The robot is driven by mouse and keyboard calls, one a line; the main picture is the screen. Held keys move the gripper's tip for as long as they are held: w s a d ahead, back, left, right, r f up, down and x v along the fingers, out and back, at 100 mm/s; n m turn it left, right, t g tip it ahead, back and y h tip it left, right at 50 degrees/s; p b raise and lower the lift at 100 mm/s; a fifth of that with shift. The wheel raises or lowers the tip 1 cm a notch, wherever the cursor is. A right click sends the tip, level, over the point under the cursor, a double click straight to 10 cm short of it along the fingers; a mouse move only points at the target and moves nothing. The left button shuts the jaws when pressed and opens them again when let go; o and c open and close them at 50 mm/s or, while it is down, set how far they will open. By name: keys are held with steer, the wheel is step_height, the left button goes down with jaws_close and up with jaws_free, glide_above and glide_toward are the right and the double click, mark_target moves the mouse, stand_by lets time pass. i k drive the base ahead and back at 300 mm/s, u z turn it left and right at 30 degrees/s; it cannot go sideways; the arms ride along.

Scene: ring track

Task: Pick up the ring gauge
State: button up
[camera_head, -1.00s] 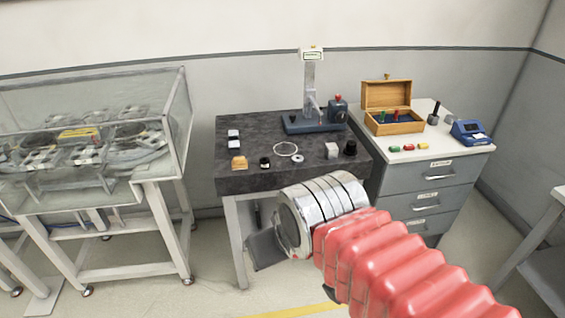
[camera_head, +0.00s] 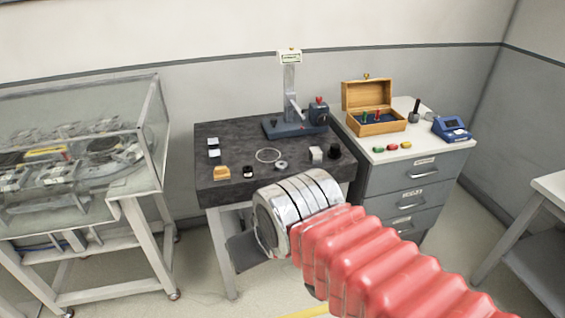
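A small silver ring with a dark centre (camera_head: 281,165), which looks like the ring gauge, lies flat on the dark stone-topped table (camera_head: 222,135). It sits just below and right of a thin pale circle (camera_head: 268,155) on the tabletop. My arm, with a silver banded wrist and red ribbed sleeve, reaches in from the lower right. The wrist appears below the ring in the picture, at the table's front edge, apart from the ring. I cannot make out any gripper fingers.
A blue-based stand (camera_head: 295,127) is behind. A drawer cabinet (camera_head: 415,180) stands right, a glazed case (camera_head: 85,125) left.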

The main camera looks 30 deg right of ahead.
mark_target(281, 165)
steer(key=i, duration=0.85)
steer(key=u, duration=0.05)
